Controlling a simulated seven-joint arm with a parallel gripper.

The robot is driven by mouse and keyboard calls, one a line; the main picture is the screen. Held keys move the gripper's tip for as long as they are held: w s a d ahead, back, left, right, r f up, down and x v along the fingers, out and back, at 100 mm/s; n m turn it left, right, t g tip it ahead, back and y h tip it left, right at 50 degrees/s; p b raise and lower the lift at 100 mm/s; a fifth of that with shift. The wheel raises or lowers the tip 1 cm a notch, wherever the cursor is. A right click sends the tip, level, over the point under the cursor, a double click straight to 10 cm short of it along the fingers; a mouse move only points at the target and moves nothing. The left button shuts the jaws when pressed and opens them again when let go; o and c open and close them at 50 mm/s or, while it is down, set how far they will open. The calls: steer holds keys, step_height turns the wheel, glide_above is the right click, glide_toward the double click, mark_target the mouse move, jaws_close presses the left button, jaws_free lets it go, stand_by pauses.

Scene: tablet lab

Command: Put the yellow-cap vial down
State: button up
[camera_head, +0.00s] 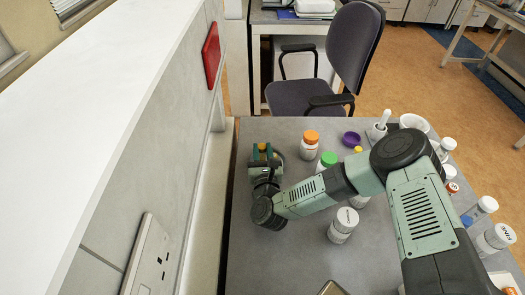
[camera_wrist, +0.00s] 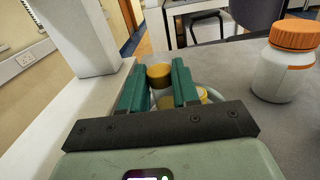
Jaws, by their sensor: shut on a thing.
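My gripper (camera_head: 262,158) is at the left end of the grey table, close to the wall. Its green fingers (camera_wrist: 160,88) are closed around a small vial with a yellow cap (camera_wrist: 159,74). The cap also shows between the fingers in the head view (camera_head: 262,147). The vial looks roughly upright. Its lower part is mostly hidden by the fingers and the gripper's dark bar, so I cannot tell whether its base touches the table.
An orange-capped white bottle (camera_head: 309,146) stands just right of my gripper. A green-capped bottle (camera_head: 327,161), a purple dish (camera_head: 351,138) and a white-capped jar (camera_head: 343,224) stand farther right. The front-left table (camera_head: 265,262) is clear.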

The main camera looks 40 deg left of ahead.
steer(key=shift+f, duration=0.1)
steer(key=o, duration=1)
steer(key=shift+o, duration=0.2)
steer(key=shift+r, duration=0.2)
steer(key=v, duration=1.2)
